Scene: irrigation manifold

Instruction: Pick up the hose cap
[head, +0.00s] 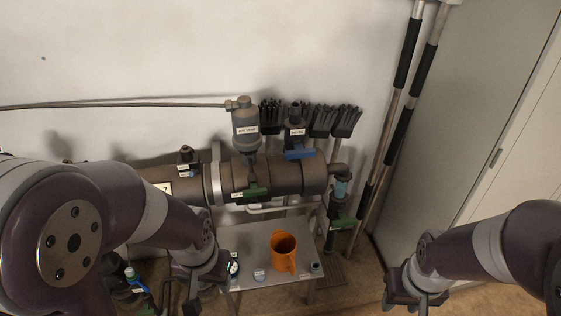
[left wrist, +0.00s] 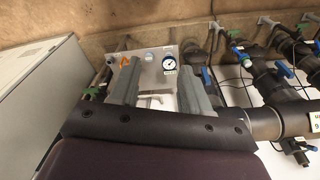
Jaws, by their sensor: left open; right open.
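Two small round pieces on the small grey table could be the hose cap; the labels are too small to read. One is a pale grey-blue piece (head: 260,275) with a white tag, left of the orange jug; it also shows in the left wrist view (left wrist: 149,56). The other is a dark piece (head: 316,267) near the table's right corner. My left gripper (head: 203,284) is open and empty at the table's left side; its two grey fingers frame the table in the left wrist view (left wrist: 158,80). My right gripper (head: 414,300) is open and empty, off to the right.
The table (head: 243,238) also holds an orange jug (head: 284,252) and a pressure gauge (head: 233,266). A thick grey pipe (head: 290,177) with valves runs behind it. Brushes (head: 348,121) and long poles (head: 395,110) stand near the wall; a cabinet (head: 490,110) is at right.

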